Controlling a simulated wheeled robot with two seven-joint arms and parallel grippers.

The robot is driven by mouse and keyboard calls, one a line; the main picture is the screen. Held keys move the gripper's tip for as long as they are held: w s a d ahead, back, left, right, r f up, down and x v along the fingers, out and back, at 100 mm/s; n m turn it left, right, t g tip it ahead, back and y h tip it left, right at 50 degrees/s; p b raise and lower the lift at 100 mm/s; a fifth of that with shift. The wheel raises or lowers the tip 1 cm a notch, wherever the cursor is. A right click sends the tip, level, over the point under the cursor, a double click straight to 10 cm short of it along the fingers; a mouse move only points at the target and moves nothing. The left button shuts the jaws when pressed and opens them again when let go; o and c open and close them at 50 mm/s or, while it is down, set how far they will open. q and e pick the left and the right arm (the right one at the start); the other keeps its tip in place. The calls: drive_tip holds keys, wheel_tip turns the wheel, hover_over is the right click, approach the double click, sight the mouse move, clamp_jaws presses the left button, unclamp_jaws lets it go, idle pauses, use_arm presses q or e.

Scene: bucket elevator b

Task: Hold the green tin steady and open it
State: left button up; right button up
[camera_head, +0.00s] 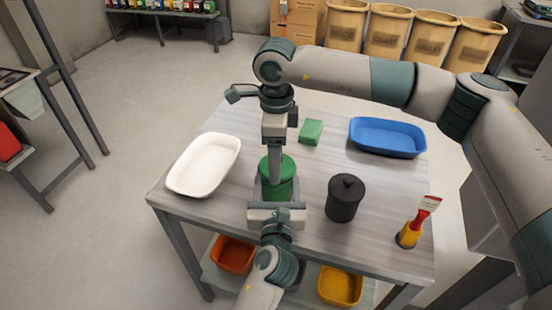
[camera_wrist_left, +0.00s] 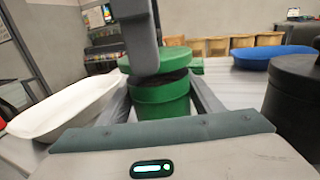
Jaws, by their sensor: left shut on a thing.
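The green tin (camera_head: 282,189) stands upright near the middle of the table, and it also shows in the left wrist view (camera_wrist_left: 161,105). My left gripper (camera_head: 277,193) comes from the front edge and is shut on the tin's body, one finger on each side.
A white tray (camera_head: 188,187) lies left and a blue tray (camera_head: 388,151) back right. A green block (camera_head: 311,132) is behind the tin. A black lidded jar (camera_head: 344,202) stands close right; a yellow holder with a red brush (camera_head: 408,235) is farther right.

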idle(0.4)
drive_tip(key=shift+r, duration=2.05)
use_arm(q)
drive_tip(key=o, duration=1.6)
drive_tip(key=shift+s, duration=0.1)
drive_tip(key=s+b, duration=0.1)
drive_tip(key=s, duration=1)
drive_tip(key=shift+s, duration=0.4)
use_arm(e)
drive_tip(key=shift+f, duration=0.75)
